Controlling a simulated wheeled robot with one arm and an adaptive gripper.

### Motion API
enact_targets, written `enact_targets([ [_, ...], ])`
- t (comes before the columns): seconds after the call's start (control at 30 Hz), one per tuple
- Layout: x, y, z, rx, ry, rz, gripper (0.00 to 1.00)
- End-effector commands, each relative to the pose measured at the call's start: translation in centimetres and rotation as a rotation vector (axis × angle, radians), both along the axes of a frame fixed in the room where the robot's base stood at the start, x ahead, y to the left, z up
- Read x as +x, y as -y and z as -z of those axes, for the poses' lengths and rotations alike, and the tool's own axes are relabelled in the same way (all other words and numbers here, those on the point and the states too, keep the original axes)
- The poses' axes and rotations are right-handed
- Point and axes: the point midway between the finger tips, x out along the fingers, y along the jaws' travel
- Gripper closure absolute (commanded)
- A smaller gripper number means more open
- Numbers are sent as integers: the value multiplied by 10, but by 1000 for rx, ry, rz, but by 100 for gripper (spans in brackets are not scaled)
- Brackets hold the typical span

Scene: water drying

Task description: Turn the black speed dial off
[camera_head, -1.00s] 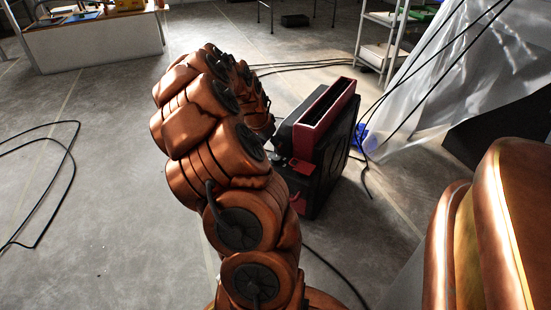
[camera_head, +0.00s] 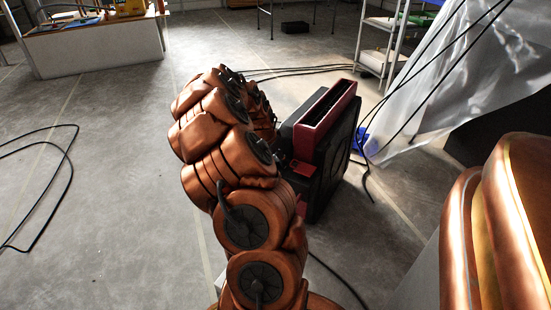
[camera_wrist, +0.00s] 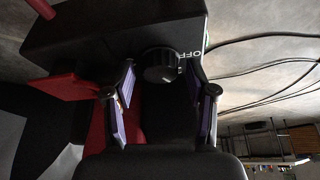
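The black speed dial (camera_wrist: 158,66) shows in the wrist view, on the face of the dark machine (camera_wrist: 80,38), with white "OFF" lettering beside it. My gripper (camera_wrist: 158,92) is open, its two purple-padded fingers on either side below the dial. In this view the dial lies just beyond the gap between the fingertips; I cannot tell whether they touch it. In the head view the black and red machine (camera_head: 345,137) stands on the floor, right of my copper-coloured arm. The dial and my gripper's fingers are hidden there behind the arm.
Black cables (camera_head: 300,70) run over the floor behind the machine. Translucent plastic sheeting (camera_head: 450,85) hangs at the right, near a white shelf rack (camera_head: 385,45). A workbench (camera_head: 95,50) stands at the back left. The floor left of my arm is mostly clear, with one loose cable (camera_head: 60,180).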

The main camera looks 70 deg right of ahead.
Motion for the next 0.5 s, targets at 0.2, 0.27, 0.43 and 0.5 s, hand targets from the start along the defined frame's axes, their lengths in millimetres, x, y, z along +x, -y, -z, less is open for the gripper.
enact_targets([
  [0.2, 0, 0, 0, 0, 0, 0, 70],
  [0.27, 0, 0, 0, 0, 0, 0, 76],
  [0.43, 0, 0, 0, 0, 0, 0, 94],
  [0.5, 0, 0, 0, 0, 0, 0, 96],
])
